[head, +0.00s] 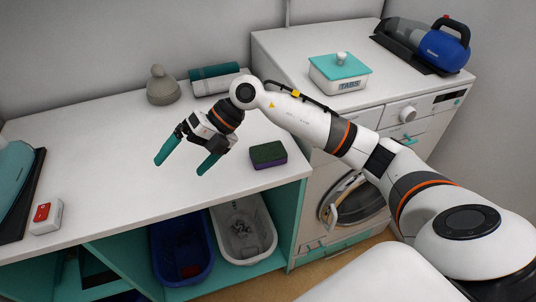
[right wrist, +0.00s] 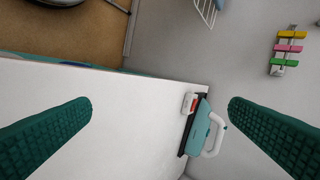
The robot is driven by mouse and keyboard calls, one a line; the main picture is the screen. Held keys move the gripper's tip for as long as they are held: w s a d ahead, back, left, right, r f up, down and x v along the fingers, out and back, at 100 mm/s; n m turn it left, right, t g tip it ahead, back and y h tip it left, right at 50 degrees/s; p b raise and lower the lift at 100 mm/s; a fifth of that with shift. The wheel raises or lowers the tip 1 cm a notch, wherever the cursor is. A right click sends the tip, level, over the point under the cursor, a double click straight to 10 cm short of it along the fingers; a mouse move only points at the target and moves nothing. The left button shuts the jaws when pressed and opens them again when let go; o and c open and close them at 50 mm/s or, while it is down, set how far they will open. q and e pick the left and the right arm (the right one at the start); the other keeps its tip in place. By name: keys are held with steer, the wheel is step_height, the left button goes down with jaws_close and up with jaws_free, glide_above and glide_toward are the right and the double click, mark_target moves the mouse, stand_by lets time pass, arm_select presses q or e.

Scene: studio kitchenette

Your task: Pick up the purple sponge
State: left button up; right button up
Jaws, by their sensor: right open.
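The purple sponge (head: 268,157) lies flat on the white counter (head: 120,190), near its front right end beside the washing machine. It is a block with a dark green top and purple sides. My right gripper (head: 181,163) is over the counter to the left of the sponge, with its green fingers spread apart and nothing between them. In the right wrist view the fingers (right wrist: 160,125) are wide apart at both sides, and the sponge does not show there. My left gripper is not in the head view.
The washing machine (head: 340,190) at right carries a TABS box (head: 339,72) and a handheld vacuum (head: 430,47). A teal iron (right wrist: 203,128) and a red-and-white box (head: 46,216) are at left.

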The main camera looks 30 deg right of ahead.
steer(key=w+d+m+h, duration=0.15)
steer(key=d+h, duration=0.45)
steer(key=d, duration=0.6)
steer(key=m+g+h+p, duration=0.1)
steer(key=m+h+p, duration=0.1)
steer(key=h, duration=0.2)
glide_above(268, 151)
step_height(268, 151, down, 4)
steer(key=shift+w+a+f, duration=0.1)
step_height(268, 151, down, 4)
steer(key=shift+f+p, duration=0.25)
steer(key=shift+p, duration=0.7)
steer(key=shift+f, duration=0.65)
steer(key=c, duration=0.8)
